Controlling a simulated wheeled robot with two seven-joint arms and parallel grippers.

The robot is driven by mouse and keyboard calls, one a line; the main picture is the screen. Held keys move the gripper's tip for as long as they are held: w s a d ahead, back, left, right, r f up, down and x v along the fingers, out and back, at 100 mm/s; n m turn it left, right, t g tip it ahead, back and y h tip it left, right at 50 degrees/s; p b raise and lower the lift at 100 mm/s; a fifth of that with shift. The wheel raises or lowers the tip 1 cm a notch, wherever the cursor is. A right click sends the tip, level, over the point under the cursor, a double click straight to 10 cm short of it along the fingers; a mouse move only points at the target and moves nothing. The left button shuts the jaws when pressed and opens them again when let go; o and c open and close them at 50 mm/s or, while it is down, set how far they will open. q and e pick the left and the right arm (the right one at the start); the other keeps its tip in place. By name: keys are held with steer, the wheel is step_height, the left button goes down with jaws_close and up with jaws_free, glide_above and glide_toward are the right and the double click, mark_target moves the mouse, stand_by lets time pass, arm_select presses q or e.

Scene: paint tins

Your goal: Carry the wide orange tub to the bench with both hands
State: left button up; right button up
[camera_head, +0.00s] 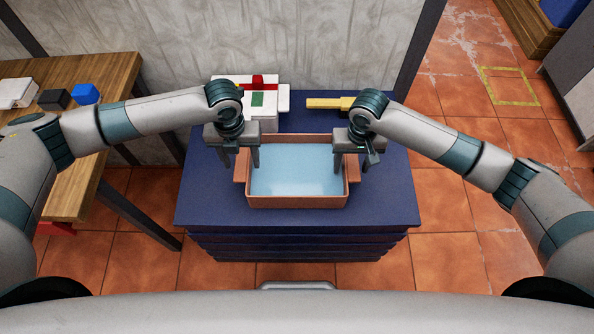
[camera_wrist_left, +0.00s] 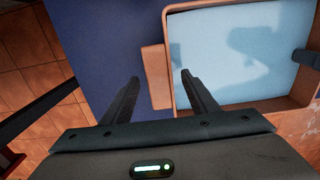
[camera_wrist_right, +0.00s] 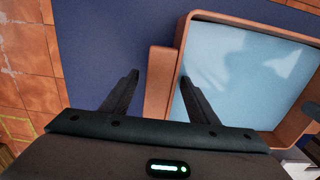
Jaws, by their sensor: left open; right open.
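The wide orange tub (camera_head: 297,202) stands on a dark blue drawer cabinet (camera_head: 392,205), with a flat pale blue surface inside. My left gripper (camera_head: 241,164) is open at its left handle; in the left wrist view the open fingers (camera_wrist_left: 159,77) lie on either side of that handle (camera_wrist_left: 155,62). My right gripper (camera_head: 354,164) is open at the right handle; in the right wrist view its fingers (camera_wrist_right: 159,77) lie on either side of that handle (camera_wrist_right: 160,75). Whether any finger touches the tub, I cannot tell. A wooden bench (camera_head: 88,70) stands to the left.
On the bench are a white item (camera_head: 16,93), a dark block (camera_head: 54,99) and a blue block (camera_head: 86,94). Behind the tub are a white box with red and green marks (camera_head: 240,85) and a yellow item (camera_head: 326,103). A yellow square (camera_head: 510,71) marks the floor at right.

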arm_select(q)
steer(key=shift+f, duration=0.1)
steer(key=shift+c, duration=0.6)
arm_select(e)
steer(key=shift+f, duration=0.1)
steer(key=shift+c, duration=0.6)
arm_select(q)
jaws_close()
arm_select(e)
jaws_close()
arm_select(q)
steer(key=shift+w, duration=0.1)
arm_select(e)
steer(key=shift+w, duration=0.1)
arm_select(q)
steer(key=shift+r, duration=0.2)
arm_select(e)
steer(key=shift+r, duration=0.2)
arm_select(q)
steer(key=shift+r, duration=0.15)
arm_select(e)
steer(key=shift+r, duration=0.15)
